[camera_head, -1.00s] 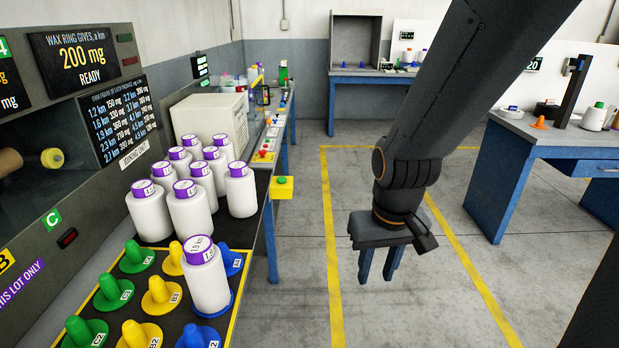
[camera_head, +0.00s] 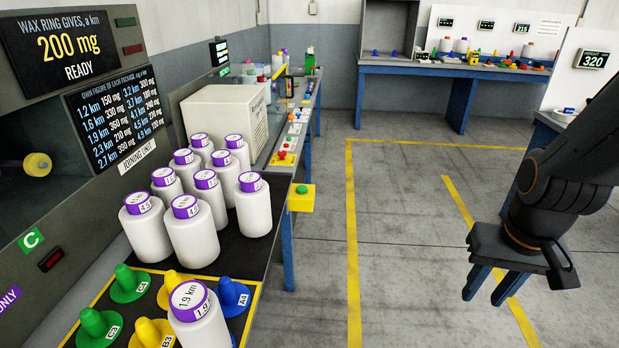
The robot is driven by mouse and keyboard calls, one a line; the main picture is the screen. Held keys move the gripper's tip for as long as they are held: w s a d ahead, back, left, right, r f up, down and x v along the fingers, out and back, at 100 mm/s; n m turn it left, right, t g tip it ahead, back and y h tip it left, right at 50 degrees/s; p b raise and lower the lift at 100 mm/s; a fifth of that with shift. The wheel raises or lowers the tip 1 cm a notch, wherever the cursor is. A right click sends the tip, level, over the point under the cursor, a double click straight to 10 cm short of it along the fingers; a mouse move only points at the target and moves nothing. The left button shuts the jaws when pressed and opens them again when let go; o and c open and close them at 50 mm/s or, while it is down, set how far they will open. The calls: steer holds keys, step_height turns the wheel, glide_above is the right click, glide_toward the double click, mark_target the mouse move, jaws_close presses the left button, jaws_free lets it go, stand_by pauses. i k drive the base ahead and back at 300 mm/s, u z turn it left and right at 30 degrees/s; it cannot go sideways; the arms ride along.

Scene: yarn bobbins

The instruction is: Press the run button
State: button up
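A green button (camera_head: 302,189) sits on top of a yellow box (camera_head: 301,203) fixed at the front edge of the left bench. No run label can be read on it. My gripper (camera_head: 494,290) hangs over the floor at the right, well apart from the yellow box, fingers pointing down. Its two fingers are apart with nothing between them.
White bobbins with purple tops (camera_head: 192,232) stand grouped on the left bench. One bobbin (camera_head: 199,318) stands among coloured pegs in front. The display (camera_head: 70,46) reads 200 mg READY. Blue-legged tables (camera_head: 456,70) stand behind. The floor between is clear.

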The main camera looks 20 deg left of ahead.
mark_target(300, 188)
steer(key=i, duration=2.35)
steer(key=u, duration=3.35)
